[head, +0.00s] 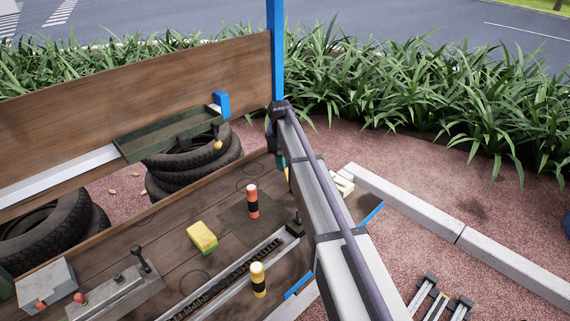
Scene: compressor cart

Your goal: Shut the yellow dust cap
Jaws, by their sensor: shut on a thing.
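A small yellow piece (217,145) hangs below a dark stem at the right end of the green tray on the wooden back board. It may be the dust cap, but it is too small to tell whether it is open or shut. My arm reaches up from the bottom right to a dark wrist joint beside the blue post. The jaws of my gripper are hidden behind my own arm, so what they hold and how near they are to the yellow piece do not show.
The wooden deck (165,225) carries a red-and-black cylinder (252,201), a yellow-and-black cylinder (258,279), a yellow sponge-like block (202,236) and a grey lever unit (115,292). The blue post (276,50) stands close to my wrist. Stacked tyres (190,170) sit behind the deck.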

